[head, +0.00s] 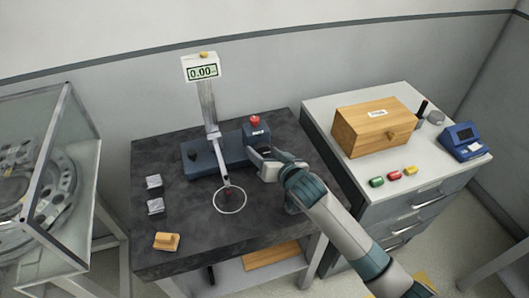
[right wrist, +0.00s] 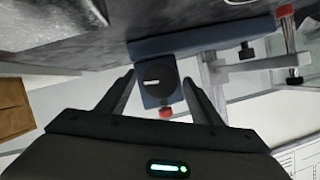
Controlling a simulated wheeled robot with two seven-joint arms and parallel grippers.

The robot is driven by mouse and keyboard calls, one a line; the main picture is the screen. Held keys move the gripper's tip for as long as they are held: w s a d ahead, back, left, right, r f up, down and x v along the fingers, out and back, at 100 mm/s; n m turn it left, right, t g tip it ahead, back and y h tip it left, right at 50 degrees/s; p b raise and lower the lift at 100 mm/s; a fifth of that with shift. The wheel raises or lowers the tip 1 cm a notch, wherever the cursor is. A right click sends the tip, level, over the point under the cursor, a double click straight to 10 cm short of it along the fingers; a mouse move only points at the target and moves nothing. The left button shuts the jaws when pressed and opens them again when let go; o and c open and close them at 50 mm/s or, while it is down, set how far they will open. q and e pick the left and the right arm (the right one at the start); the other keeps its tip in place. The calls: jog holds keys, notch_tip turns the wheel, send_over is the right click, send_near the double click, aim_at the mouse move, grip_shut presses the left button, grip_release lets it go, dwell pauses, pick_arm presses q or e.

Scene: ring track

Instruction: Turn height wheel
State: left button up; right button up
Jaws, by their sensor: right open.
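The measuring instrument has a blue base (head: 205,158), an upright column and a display (head: 201,71) reading 0.00. A blue block (head: 255,133) with a red knob (head: 255,120) stands at its right end. In the right wrist view a dark round wheel (right wrist: 162,84) with a white mark sits on the block's face, with the red knob (right wrist: 166,112) beside it. My right gripper (head: 258,160) is at the block's front. Its fingers are open, one on each side of the wheel, with gaps visible. The wheel is mostly hidden by the gripper in the head view.
The dark table (head: 185,225) also holds a ring (head: 229,199) under the probe, two small metal blocks (head: 155,206) and a wooden piece (head: 166,241). A white cabinet (head: 345,187) with a wooden box (head: 372,130) stands right. A glass case (head: 75,190) is at left.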

jog(key=shift+c, duration=0.7)
jog(key=c, duration=0.9)
jog(key=shift+c, duration=0.2)
jog(key=shift+a+r+n+h+p, duration=0.1)
jog(key=shift+r+n+h+p, duration=0.1)
jog(key=shift+n+h+p, duration=0.65)
jog(key=shift+a+n+p, duration=0.1)
jog(key=shift+n+p, duration=0.55)
jog(key=shift+p, duration=0.2)
jog(key=shift+s+f+n+t+h, duration=0.15)
jog(key=shift+n+t+h, duration=0.35)
jog(key=shift+n+h, duration=0.3)
jog(key=shift+a+n+h, duration=0.1)
jog(key=shift+n+h, duration=0.25)
jog(key=shift+n, duration=0.45)
